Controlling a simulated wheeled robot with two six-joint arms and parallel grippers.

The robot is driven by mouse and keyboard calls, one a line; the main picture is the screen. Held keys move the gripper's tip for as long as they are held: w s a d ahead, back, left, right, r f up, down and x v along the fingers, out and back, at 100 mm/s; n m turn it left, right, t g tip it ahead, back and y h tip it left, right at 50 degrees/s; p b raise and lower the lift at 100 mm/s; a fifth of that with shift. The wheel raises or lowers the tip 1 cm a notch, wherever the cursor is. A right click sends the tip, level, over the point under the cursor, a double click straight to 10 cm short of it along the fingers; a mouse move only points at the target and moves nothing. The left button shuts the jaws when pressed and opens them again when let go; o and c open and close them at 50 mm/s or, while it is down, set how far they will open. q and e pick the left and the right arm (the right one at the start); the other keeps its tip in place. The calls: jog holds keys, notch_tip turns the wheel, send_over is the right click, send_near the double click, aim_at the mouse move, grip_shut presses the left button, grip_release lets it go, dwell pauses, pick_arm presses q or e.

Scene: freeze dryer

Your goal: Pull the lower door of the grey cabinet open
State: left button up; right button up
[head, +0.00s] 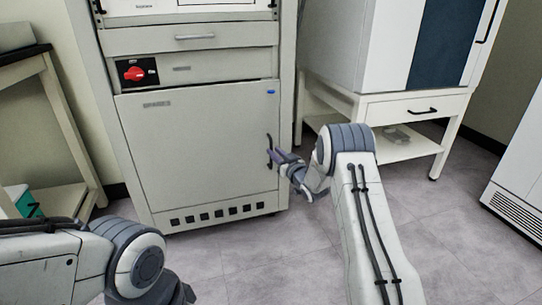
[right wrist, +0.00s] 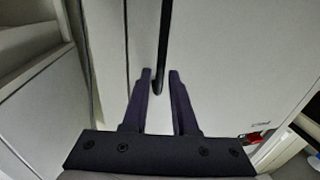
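The grey cabinet (head: 105,45) stands at the middle left of the head view. Its lower door (head: 195,150) looks closed and flush with the frame. A dark vertical handle (head: 269,152) is at the door's right edge; it also shows in the right wrist view (right wrist: 164,40). My right gripper (head: 275,157) is at this handle. In the right wrist view its two fingers (right wrist: 160,78) are apart, one on each side of the handle's lower end, with narrow gaps visible. My left arm is at the lower left, and its fingers are out of the picture.
A drawer (head: 195,38) and a panel with a red switch (head: 135,73) are above the door. A white stand with a drawer (head: 410,109) is at the right. A shelf rack (head: 60,120) stands at the left. The floor (head: 270,255) before the cabinet is clear.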

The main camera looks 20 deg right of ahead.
aim_at(271, 166)
jog(key=shift+w+a+b, duration=0.2)
jog(key=shift+w+b, duration=0.1)
jog(key=shift+w, duration=0.6)
jog(key=shift+w+a+b, duration=0.15)
jog(key=shift+w+b, duration=0.15)
jog(key=shift+w, duration=0.55)
grip_shut()
